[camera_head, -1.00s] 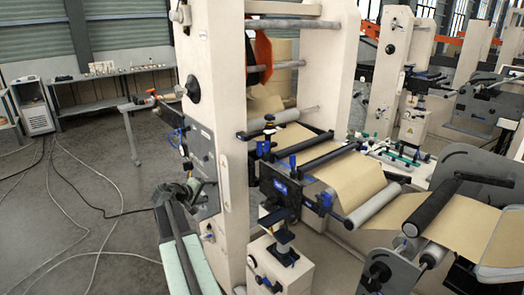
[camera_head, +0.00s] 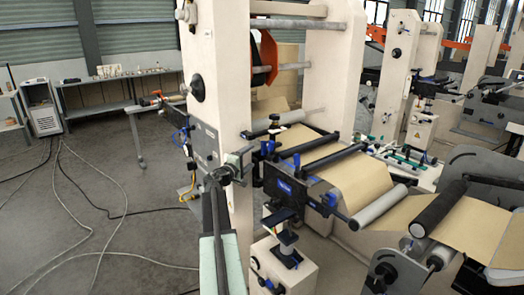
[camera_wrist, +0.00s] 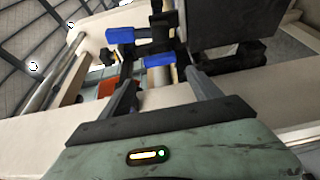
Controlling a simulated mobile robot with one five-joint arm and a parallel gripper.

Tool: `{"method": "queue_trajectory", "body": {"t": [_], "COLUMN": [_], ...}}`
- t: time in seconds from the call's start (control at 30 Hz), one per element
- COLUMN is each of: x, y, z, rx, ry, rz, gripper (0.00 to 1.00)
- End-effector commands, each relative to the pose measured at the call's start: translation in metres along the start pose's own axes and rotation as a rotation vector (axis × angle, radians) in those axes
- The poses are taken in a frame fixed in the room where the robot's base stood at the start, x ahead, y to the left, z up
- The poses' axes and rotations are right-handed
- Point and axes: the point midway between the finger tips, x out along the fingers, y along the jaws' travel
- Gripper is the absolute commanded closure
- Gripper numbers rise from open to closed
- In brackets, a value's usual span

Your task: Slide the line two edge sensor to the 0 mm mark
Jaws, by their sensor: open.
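My gripper (camera_wrist: 163,78) is open and empty in the wrist view, its two fingers apart. Blue knobs (camera_wrist: 125,36) on a dark bracket and a dark box-shaped part (camera_wrist: 232,28) are ahead of the fingers. In the head view my gripper (camera_head: 228,172) is beside the cream upright of the near machine, left of the guide unit (camera_head: 288,187) with blue fittings. A small dark clamp-like part (camera_head: 273,128) sits on the cross bar above the kraft web (camera_head: 345,180). I cannot tell which part is the edge sensor, and no 0 mm mark is readable.
The cream machine upright (camera_head: 222,80) stands close to my arm. Rollers (camera_head: 378,202) and a dark side plate are to the right. A similar machine (camera_head: 405,80) stands behind. Cables (camera_head: 100,200) lie on the open floor at left.

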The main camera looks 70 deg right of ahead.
Motion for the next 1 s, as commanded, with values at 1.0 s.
{"method": "queue_trajectory", "body": {"t": [1.0], "x": [0.117], "y": [-0.001], "z": [0.011], "rx": [0.002], "ry": [-0.014], "rz": [-0.002], "gripper": [0.63]}}
